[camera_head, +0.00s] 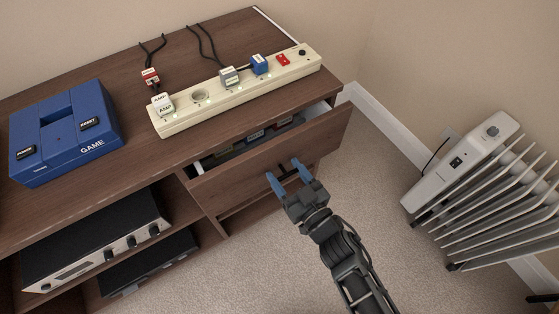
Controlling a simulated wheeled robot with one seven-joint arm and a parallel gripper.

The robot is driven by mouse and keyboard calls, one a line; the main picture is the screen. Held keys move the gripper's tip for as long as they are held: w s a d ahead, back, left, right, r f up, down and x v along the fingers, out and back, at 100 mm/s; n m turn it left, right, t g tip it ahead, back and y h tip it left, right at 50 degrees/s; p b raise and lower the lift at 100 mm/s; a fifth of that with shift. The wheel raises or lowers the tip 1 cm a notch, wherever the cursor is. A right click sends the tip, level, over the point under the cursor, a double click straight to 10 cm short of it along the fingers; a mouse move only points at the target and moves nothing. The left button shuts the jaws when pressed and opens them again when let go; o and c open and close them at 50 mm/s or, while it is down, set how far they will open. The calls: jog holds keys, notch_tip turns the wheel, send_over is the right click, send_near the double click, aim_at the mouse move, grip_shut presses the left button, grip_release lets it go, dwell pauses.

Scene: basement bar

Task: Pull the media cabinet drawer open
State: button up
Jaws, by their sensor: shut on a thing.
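The wooden media cabinet (181,59) stands at the left and centre. Its drawer (327,138) at the right end is partly open, with a gap showing behind the drawer front. Several cartridge-like items (255,135) lie inside, partly hidden. My gripper (289,172) is at the middle of the drawer front, its blue fingertips shut on the dark drawer handle (285,168). The fingers partly hide the handle.
A cream power strip (236,92) with plugs and a blue game console (64,134) sit on the cabinet top. Audio units (96,238) fill the lower shelves. A white radiator (478,190) stands at the right. Carpet between is clear.

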jog(key=p+v, duration=0.3)
jog(key=v, duration=1.9)
jog(key=o, duration=1.5)
jog(key=b+v, duration=0.1)
jog(key=v, duration=0.6)
jog(key=shift+s+d, duration=0.25)
jog(key=shift+s, duration=0.05)
